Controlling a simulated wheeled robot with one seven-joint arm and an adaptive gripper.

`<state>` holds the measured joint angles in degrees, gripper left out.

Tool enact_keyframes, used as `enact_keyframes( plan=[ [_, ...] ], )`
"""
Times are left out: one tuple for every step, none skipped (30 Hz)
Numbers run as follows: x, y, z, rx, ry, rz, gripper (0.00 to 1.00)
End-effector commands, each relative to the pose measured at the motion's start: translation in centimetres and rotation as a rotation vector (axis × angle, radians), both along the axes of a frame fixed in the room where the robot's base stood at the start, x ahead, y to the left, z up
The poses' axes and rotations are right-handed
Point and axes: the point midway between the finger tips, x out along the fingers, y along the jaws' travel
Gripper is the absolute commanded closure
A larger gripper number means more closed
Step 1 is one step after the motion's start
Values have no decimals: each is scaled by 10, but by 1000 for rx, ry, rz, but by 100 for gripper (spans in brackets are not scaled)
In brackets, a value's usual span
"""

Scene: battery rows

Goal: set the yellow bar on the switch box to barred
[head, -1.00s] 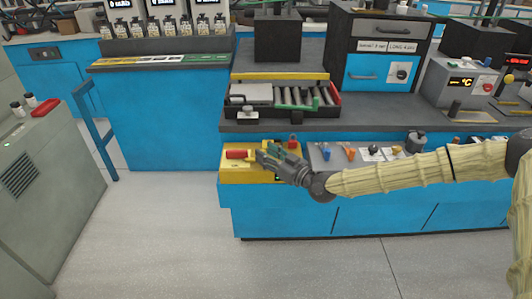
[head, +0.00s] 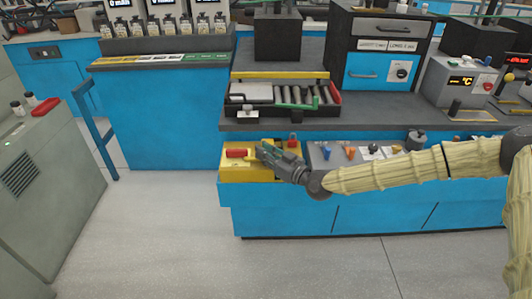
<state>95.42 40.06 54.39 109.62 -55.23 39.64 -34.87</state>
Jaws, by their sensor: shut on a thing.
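The yellow switch box (head: 236,174) sits on the front left end of the low blue bench. A small red knob (head: 292,140) stands behind my gripper.
A grey panel with blue and orange knobs (head: 350,152) lies right of the box, behind my arm. A black tray of rollers (head: 290,97) stands on the higher bench behind. The floor in front (head: 200,240) is clear.

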Motion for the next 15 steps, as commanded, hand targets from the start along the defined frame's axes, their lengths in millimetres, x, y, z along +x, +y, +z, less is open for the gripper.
enact_keyframes(
  plan=[
    [0, 4, 1, 1, -2, 1, 100],
    [0, 6, 1, 1, -3, 1, 100],
    [0, 10, 1, 1, -3, 3, 100],
    [0, 13, 1, 1, -2, 3, 100],
    [0, 15, 0, 1, -2, 3, 100],
    [0, 18, 0, 1, -2, 2, 100],
    [0, 20, 1, 1, -2, 2, 100],
    [0, 23, 1, 1, -4, 2, 100],
    [0, 24, 1, 1, -4, 2, 100],
    [0, 25, 1, 0, -3, 1, 100],
    [0, 25, 1, 0, -3, 1, 100],
    [0, 25, 1, 1, -2, 1, 100],
    [0, 25, 1, 1, -2, 0, 100],
    [0, 26, 1, 1, -2, 1, 100],
    [0, 27, 1, 1, -2, 2, 100]
  ],
)
